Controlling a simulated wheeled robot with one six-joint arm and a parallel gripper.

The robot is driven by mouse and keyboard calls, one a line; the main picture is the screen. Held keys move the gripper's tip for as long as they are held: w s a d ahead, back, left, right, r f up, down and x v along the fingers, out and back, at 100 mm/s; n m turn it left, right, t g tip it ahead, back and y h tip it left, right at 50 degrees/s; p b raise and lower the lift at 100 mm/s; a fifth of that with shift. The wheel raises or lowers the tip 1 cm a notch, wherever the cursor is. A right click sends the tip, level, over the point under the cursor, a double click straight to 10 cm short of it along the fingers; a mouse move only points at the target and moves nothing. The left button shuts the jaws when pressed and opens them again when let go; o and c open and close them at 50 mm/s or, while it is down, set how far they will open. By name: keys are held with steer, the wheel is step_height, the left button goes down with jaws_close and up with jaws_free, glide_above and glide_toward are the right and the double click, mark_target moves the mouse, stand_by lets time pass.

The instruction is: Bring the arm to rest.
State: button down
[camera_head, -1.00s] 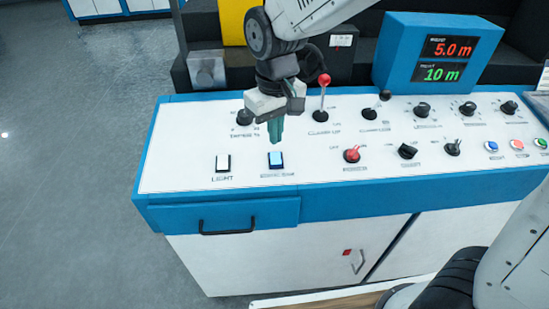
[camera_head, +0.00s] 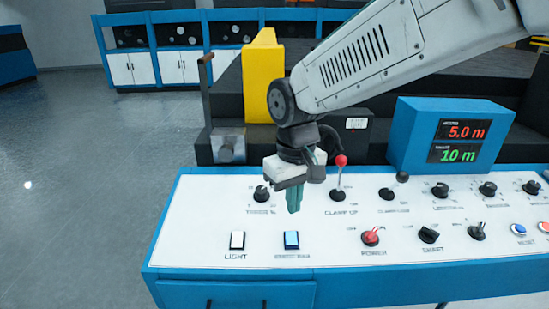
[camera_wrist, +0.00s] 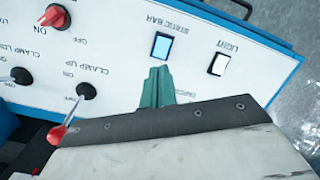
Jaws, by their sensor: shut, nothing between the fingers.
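My gripper (camera_head: 294,200) is shut and empty, its teal fingers pointing down above the white control panel (camera_head: 200,215). In the head view it hangs just behind the lit blue static bar switch (camera_head: 291,240), apart from it, between a black knob (camera_head: 262,194) and the red-tipped clamp up lever (camera_head: 340,175). In the wrist view the fingers (camera_wrist: 157,85) are together, with the blue switch (camera_wrist: 161,46) beyond them. The white light switch (camera_head: 237,240) is to the left.
A red power knob (camera_head: 370,237) and several other knobs line the panel. A blue display box (camera_head: 452,138) reads 5.0 m and 10 m. A yellow block (camera_head: 263,75) stands behind the panel. Open grey floor (camera_head: 80,190) lies at the left.

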steer(key=s+d+r+m, duration=0.2)
steer(key=s+d, duration=0.7)
steer(key=d, duration=0.1)
steer(key=s+d+r+m+t, duration=0.1)
steer(key=s+d+r+m, duration=0.2)
steer(key=s+d, duration=0.7)
steer(key=shift+s+d+m+t, duration=0.15)
steer(key=shift+d+m+t, duration=0.1)
steer(key=shift+m+t, duration=0.05)
